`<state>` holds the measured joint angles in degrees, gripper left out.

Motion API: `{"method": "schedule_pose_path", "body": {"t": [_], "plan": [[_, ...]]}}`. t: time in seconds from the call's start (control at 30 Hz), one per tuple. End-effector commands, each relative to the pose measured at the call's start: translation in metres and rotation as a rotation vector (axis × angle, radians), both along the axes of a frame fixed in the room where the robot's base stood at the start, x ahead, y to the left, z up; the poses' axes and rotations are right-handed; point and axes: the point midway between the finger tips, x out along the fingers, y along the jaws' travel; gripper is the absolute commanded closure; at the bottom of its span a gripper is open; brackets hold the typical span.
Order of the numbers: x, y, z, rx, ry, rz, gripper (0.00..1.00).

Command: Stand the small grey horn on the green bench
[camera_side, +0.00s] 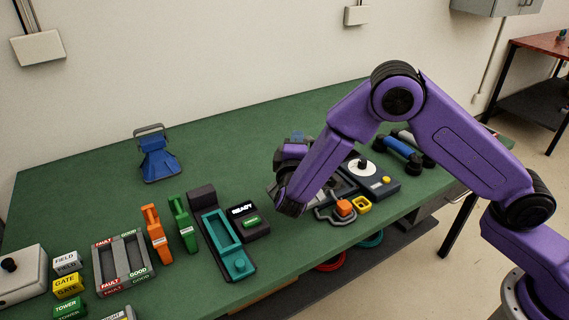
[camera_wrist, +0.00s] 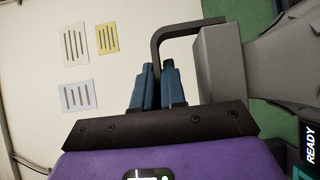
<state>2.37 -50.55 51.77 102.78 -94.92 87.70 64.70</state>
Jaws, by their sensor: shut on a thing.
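The grey horn (camera_wrist: 220,65) fills the right of the wrist view, with its bent handle bar at its top end and its wider part running toward the right edge. My gripper (camera_wrist: 158,72) is shut, with its blue fingers closed on the handle bar. The green bench (camera_side: 90,190) shows in the side view, where my folded wrist hangs over its middle. My arm hides most or all of the grey horn there. I cannot tell whether its base touches the bench.
A blue horn (camera_side: 158,163) stands at the bench's back left. Orange and green handsets (camera_side: 156,232), a READY box (camera_side: 244,212) and a fault/good tray (camera_side: 101,262) are at the front. A dial unit (camera_side: 362,168) sits right of my wrist. The back middle is largely clear.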

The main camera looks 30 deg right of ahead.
Motion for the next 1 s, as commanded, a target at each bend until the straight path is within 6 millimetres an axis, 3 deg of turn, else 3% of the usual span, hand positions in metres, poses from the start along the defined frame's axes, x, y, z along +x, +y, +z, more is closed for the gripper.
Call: {"method": "schedule_pose_path", "body": {"t": [0.2, 0.53, 0.77, 1.0], "plan": [[0.024, 0.007, -0.030, -0.002, -0.002, -0.001, 1.00], [0.039, 0.012, -0.050, 0.000, -0.002, 0.001, 1.00], [0.039, 0.012, -0.076, -0.001, -0.002, 0.001, 1.00], [0.039, 0.012, -0.078, 0.000, -0.004, 0.001, 1.00]]}}
